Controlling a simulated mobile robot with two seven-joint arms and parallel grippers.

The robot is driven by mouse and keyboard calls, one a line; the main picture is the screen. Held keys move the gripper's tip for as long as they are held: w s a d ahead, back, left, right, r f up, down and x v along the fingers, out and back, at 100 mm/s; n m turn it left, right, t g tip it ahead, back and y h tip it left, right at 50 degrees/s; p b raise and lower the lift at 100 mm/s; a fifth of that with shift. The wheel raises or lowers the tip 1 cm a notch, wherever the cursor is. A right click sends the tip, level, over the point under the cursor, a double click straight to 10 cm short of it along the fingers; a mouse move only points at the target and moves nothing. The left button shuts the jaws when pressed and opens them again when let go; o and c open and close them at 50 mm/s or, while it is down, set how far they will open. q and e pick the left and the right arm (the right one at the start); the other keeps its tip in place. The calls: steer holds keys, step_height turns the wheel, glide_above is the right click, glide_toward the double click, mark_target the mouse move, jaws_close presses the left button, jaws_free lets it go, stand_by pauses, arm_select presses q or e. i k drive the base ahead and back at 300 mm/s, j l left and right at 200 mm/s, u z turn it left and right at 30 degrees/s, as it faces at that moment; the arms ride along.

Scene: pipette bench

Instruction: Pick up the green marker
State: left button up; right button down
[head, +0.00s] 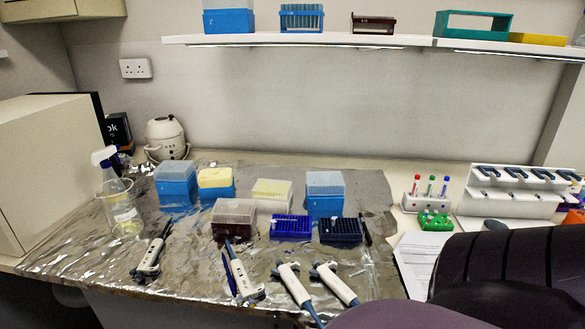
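A slim upright item with a green top (430,185) stands in a small white stand (424,203) at the right of the bench. It is between one with a red top (417,184) and one with a blue top (444,186). It looks like the green marker, but it is too small to tell for sure whether it is a marker or a capped tube. Its lower part is partly hidden by the stand. Neither of my grippers shows in the head view.
A large dark ribbed shape (510,265) blocks the lower right. Several pipettes and tip boxes lie on the foil (190,250) to the left.

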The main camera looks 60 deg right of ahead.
mark_target(431, 179)
steer(key=z, duration=0.9)
steer(key=k, duration=0.05)
